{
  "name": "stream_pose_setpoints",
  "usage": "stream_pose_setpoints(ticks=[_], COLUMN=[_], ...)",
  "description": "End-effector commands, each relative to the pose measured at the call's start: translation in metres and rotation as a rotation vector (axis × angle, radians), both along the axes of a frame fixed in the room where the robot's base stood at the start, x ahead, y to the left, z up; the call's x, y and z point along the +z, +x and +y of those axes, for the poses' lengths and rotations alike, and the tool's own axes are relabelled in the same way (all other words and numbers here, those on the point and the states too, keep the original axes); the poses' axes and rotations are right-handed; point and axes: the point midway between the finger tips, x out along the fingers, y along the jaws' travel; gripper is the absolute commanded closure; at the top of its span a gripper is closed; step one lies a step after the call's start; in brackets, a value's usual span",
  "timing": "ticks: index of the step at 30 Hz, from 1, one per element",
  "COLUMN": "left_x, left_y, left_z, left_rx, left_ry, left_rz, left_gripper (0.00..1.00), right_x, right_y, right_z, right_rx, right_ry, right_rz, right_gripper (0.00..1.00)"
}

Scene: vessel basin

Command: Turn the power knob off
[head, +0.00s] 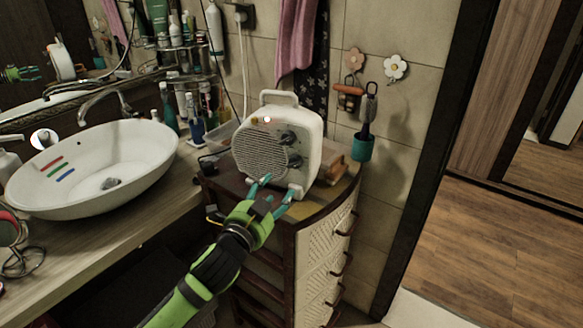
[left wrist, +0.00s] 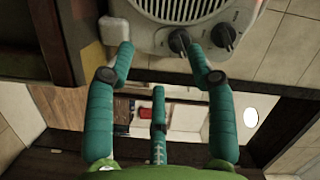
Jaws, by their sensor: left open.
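A white fan heater (head: 308,140) with a round front grille stands on the cabinet in the head view. Two dark knobs are on its front, an upper knob (head: 288,137) and a lower knob (head: 295,161). I cannot tell which one is the power knob. My left gripper (head: 280,185) is open in front of the heater's lower front. In the left wrist view, one knob (left wrist: 180,42) appears between the fingertips, nearer the right finger, and the other knob (left wrist: 223,36) lies to the right of that finger. Contact with a knob cannot be told. My right gripper is out of view.
The cabinet (head: 322,262) has woven drawer fronts. A white basin (head: 95,168) is on the counter at left, with bottles and a clear tray nearby. A cable runs up to a socket.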

Motion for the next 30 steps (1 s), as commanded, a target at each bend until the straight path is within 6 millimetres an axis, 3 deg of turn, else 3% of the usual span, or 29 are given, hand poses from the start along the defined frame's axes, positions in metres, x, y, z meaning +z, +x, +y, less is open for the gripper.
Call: stream_pose_setpoints(ticks=[2, 6, 18, 30], left_x=[0.020, 0.028, 0.028, 0.026], left_y=[-0.001, 0.004, 0.050, 0.063], left_z=[-0.007, -0.013, -0.033, -0.039], left_rx=[-0.022, -0.032, -0.030, -0.032], left_ry=[0.020, 0.027, 0.025, 0.024], left_rz=[-0.050, -0.070, -0.069, -0.067], left_gripper=[0.45, 0.45, 0.45, 0.45], right_x=[0.001, 0.003, 0.013, 0.015], right_y=[0.000, 0.000, 0.000, 0.000], right_z=[-0.001, -0.005, -0.010, -0.010], right_rx=[0.001, 0.003, 0.004, 0.004], right_ry=[-0.001, -0.006, -0.014, -0.014], right_rz=[0.001, 0.001, 0.000, -0.001], right_gripper=[0.60, 0.60, 0.60, 0.60])
